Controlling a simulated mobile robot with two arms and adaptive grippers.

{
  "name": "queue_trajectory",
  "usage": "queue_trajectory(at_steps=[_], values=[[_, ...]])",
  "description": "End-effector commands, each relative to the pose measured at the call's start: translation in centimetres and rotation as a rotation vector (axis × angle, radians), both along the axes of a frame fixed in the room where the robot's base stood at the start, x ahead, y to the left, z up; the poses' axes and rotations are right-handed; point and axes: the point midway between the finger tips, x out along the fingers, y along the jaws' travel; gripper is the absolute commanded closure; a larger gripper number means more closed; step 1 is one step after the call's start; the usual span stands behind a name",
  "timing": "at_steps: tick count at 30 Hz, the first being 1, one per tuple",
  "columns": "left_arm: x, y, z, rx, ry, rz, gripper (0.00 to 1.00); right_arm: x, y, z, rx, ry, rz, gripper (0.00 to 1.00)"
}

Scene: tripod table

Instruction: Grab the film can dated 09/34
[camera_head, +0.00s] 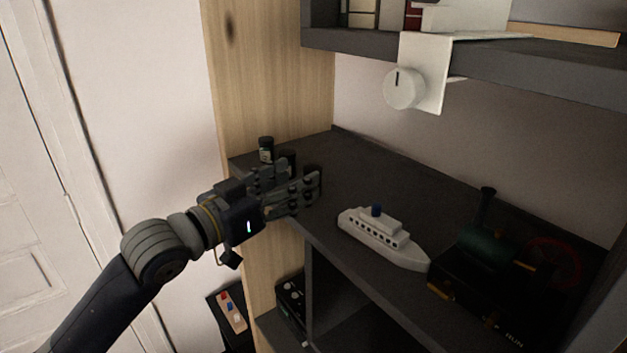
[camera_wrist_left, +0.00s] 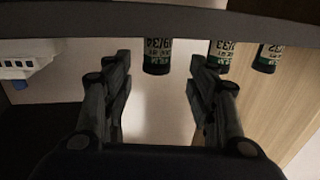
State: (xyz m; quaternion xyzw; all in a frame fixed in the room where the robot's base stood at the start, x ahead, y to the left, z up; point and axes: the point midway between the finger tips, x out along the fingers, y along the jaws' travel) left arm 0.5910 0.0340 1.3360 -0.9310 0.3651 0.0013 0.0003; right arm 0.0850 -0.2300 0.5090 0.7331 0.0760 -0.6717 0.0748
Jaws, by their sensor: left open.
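The film can ending in /34 (camera_wrist_left: 157,56) is dark with a pale green label, upside down in the left wrist view. Its first digits are hard to read. My left gripper (camera_wrist_left: 160,72) is open, with one finger on each side of this can in that view; I cannot tell any contact. Two more film cans, one ending in /33 (camera_wrist_left: 219,57) and another (camera_wrist_left: 267,58), stand to its right there. In the head view my left gripper (camera_head: 303,178) is at the shelf's left front, partly hiding the cans; one labelled can (camera_head: 266,150) shows behind it. My right gripper is not in view.
On the dark shelf (camera_head: 375,190), a white toy ship (camera_head: 383,238) lies right of my gripper and a dark green toy locomotive (camera_head: 485,250) farther right. A wooden side panel (camera_head: 265,75) bounds the left. An upper shelf (camera_head: 550,72) with a white dial bracket (camera_head: 425,75) hangs above.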

Motion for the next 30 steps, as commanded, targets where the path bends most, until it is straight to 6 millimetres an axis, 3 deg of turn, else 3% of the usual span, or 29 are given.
queue_trajectory(at_steps=[12, 21, 27, 30], values=[[3.3, -3.6, 0.2, -0.001, -0.001, 0.0, 0.47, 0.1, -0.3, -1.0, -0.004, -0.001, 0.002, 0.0], [3.6, -3.9, 0.2, 0.0, -0.001, 0.001, 0.47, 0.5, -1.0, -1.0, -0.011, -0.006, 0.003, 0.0], [3.6, -3.9, 0.2, 0.0, -0.001, 0.001, 0.92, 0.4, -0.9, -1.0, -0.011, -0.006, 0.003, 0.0], [3.6, -3.9, 0.2, 0.0, -0.001, 0.001, 0.92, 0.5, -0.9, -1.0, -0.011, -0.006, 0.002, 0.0]])
